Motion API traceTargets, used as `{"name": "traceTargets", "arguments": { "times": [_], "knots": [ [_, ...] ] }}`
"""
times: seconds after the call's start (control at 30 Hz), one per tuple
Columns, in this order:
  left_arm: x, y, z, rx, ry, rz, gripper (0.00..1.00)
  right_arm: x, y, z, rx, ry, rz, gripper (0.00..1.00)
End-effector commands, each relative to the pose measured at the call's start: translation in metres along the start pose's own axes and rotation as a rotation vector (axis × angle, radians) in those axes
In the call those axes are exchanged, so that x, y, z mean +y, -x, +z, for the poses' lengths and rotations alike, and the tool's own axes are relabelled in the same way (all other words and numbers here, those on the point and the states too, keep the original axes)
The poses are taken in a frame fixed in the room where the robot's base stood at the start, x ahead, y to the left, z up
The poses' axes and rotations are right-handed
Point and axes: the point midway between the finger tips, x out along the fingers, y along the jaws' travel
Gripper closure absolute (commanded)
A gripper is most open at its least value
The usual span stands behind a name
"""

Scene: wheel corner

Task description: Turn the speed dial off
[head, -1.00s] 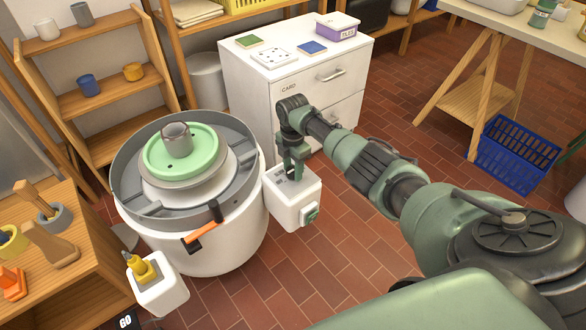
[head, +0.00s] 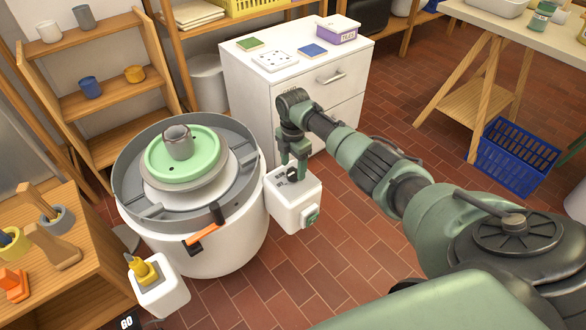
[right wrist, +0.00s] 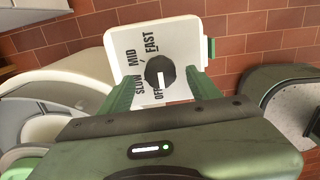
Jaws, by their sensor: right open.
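The speed dial is a round black knob (right wrist: 160,72) on a white control box (head: 295,203) fixed to the right side of the pottery wheel (head: 188,240). In the right wrist view OFF, SLOW, MID and FAST are printed around the knob. A small pale mark shows on the knob near OFF, but its exact setting is hard to tell. My right gripper (head: 293,172) points down at the top of the box. Its green fingers (right wrist: 162,92) are open, one on each side of the knob, with gaps showing. My left gripper is not in view.
A mint-green bat (head: 205,160) with a grey clay cylinder (head: 177,141) sits on the wheel. A yellow tool (head: 142,270) stands on a second white box at the front. A white cabinet (head: 262,105) stands behind my gripper.

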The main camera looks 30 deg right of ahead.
Motion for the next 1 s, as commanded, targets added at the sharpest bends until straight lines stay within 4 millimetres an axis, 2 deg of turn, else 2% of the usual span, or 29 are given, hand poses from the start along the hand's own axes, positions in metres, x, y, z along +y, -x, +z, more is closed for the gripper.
{"name": "traceTargets", "arguments": {
  "times": [0.03,0.1,0.33,0.9,1.0],
  "knots": [
    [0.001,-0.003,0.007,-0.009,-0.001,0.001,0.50,0.001,0.013,0.001,0.000,0.000,0.004,0.37],
    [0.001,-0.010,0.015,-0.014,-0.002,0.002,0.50,0.001,0.024,0.000,0.000,0.001,0.003,0.37],
    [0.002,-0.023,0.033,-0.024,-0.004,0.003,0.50,0.001,0.048,0.000,0.000,0.000,0.002,0.37],
    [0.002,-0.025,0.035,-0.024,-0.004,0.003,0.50,0.001,0.050,0.000,0.000,0.001,0.001,0.37],
    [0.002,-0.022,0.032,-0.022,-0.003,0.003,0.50,-0.003,0.043,-0.008,0.000,-0.003,-0.001,0.37]
  ]
}}
